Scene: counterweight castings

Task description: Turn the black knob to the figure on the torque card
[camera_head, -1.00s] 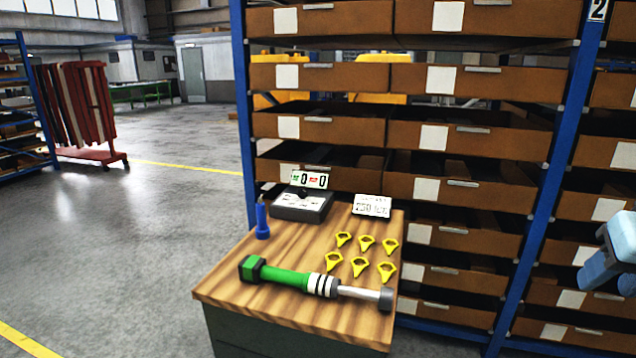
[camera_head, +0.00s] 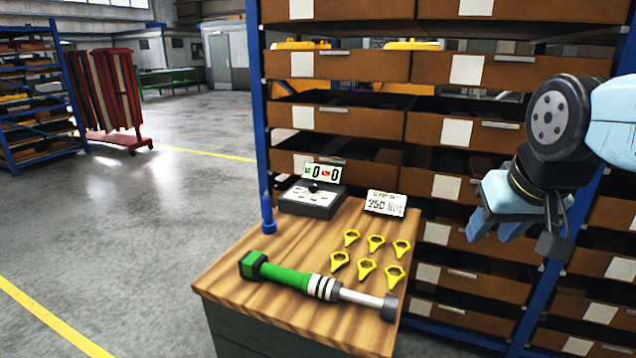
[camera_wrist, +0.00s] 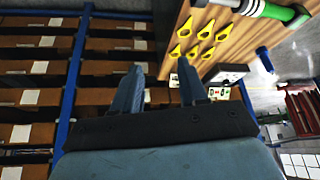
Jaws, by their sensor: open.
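The black knob (camera_head: 313,187) sits on top of a dark grey box (camera_head: 312,206) at the back of the wooden bench top. My gripper (camera_head: 496,230) is open and empty, right of the bench and apart from the card and knob. In the wrist view my gripper's two fingers (camera_wrist: 161,67) stand apart, with the box (camera_wrist: 231,74) beyond them to the right.
A blue upright tool (camera_head: 268,220) stands at the left edge. Racks of brown bins (camera_head: 440,130) rise behind and right. Floor on the left is open.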

